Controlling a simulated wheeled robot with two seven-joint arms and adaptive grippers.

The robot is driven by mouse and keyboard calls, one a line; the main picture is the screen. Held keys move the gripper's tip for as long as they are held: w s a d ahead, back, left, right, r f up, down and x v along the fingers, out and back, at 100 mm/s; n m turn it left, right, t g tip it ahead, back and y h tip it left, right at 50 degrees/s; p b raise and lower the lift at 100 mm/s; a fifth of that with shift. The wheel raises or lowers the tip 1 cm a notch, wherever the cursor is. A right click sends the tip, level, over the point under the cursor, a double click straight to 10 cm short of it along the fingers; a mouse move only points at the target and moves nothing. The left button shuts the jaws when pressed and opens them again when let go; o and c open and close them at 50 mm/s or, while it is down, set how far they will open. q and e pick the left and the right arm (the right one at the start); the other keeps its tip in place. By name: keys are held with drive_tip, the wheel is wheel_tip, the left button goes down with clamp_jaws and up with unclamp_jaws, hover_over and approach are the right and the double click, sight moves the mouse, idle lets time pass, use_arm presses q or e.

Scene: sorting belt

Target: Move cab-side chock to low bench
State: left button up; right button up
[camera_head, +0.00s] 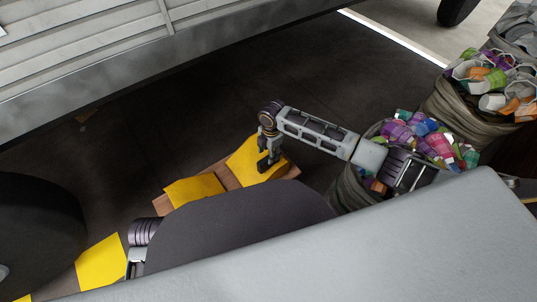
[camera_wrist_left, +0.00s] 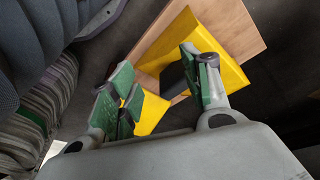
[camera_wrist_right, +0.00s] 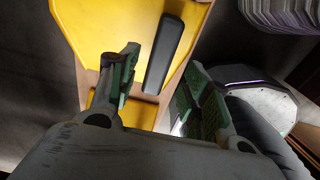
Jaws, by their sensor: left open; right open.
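A yellow chock (camera_head: 247,152) sits on a wooden board (camera_head: 162,207), which may be the low bench. A second yellow piece (camera_head: 195,190) is beside it. Another yellow chock (camera_head: 100,263) lies near the dark wheel; I cannot tell which chock is cab-side. My right gripper (camera_head: 268,164) is open at the first chock. In the right wrist view its fingers (camera_wrist_right: 158,60) are apart on either side of a dark handle (camera_wrist_right: 166,45). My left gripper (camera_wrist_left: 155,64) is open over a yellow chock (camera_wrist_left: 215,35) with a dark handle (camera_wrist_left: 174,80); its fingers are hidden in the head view.
A truck side (camera_head: 90,55) spans the upper left, with a dark wheel (camera_head: 38,235) below. Sacks of colourful waste (camera_head: 432,140) (camera_head: 500,85) stand at the right.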

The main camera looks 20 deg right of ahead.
use_arm(q)
drive_tip(key=shift+g, duration=0.4)
drive_tip(key=f, duration=0.1)
drive_tip(key=f+p, duration=0.2)
drive_tip(key=f, duration=0.1)
drive_tip(key=shift+s+a, duration=0.15)
drive_tip(key=shift+a, duration=0.2)
use_arm(e)
wheel_tip(320, 180, up, 9)
drive_tip(key=shift+d+f, duration=0.15)
drive_tip(key=shift+d, duration=0.05)
drive_tip(key=s+a+f+m+t+y, duration=0.1)
drive_tip(key=s+a+f+m, duration=0.2)
drive_tip(key=s+a+m, duration=0.15)
drive_tip(key=s+a+f+m+y, duration=0.1)
drive_tip(key=s+a+f+m, duration=0.25)
drive_tip(key=s, duration=0.25)
drive_tip(key=s+d+f+m+t+h, duration=0.1)
drive_tip(key=s+d+f+m, duration=0.2)
drive_tip(key=s+d+m, duration=0.7)
drive_tip(key=shift+s+f+m, duration=0.25)
drive_tip(key=shift+s+m, duration=0.45)
drive_tip(key=shift+s, duration=0.35)
drive_tip(key=shift+a, duration=0.15)
